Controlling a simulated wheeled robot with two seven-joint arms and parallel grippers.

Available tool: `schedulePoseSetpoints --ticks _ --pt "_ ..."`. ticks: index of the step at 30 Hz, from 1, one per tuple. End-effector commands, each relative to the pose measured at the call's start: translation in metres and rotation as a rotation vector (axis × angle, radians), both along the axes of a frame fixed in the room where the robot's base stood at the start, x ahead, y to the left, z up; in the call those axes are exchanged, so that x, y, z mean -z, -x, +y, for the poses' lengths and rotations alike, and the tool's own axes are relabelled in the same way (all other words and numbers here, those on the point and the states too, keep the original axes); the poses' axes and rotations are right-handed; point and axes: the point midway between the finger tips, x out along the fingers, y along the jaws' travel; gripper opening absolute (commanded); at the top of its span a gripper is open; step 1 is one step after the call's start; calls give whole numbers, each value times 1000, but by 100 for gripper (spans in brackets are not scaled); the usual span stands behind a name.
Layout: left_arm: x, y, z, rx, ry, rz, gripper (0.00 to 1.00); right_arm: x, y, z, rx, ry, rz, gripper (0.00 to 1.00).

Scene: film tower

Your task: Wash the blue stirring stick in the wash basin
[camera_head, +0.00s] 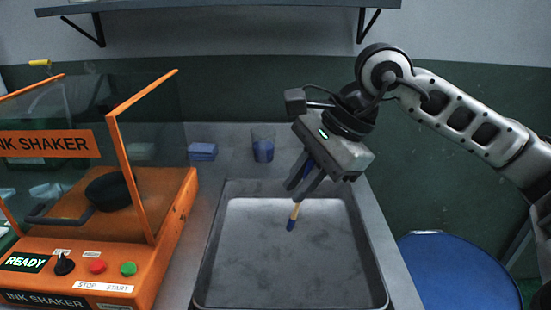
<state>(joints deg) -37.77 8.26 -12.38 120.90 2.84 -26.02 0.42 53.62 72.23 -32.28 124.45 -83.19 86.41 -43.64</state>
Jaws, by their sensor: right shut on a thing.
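The stirring stick (294,213) has a pale wooden shaft and a blue lower tip. It points down at a slight tilt over the back part of the wash basin (215,262). The basin is a wide grey metal tray with a mottled grey inside. My right gripper (302,191) is shut on the stick and hides part of its upper length. I cannot tell whether the blue tip touches the basin's contents. My left gripper is not in view.
An orange ink shaker (172,235) with a raised clear cover stands left of the basin. A clear cup with blue contents (263,150) and a blue block or stack (202,151) stand behind the basin. A blue round top (455,275) is at lower right.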

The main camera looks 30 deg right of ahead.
Motion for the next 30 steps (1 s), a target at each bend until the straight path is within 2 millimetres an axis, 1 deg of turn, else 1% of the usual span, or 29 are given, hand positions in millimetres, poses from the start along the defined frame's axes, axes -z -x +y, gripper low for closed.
schedulePoseSetpoints --ticks 5,8,18,30 --pt "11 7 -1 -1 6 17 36 10 0 0 -1 0 -1 0" --pt "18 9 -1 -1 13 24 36 19 0 0 -1 0 -1 0" --pt "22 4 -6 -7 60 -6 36 54 1 0 -1 1 0 0" --pt "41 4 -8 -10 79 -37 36 95 0 0 -1 0 -1 0"
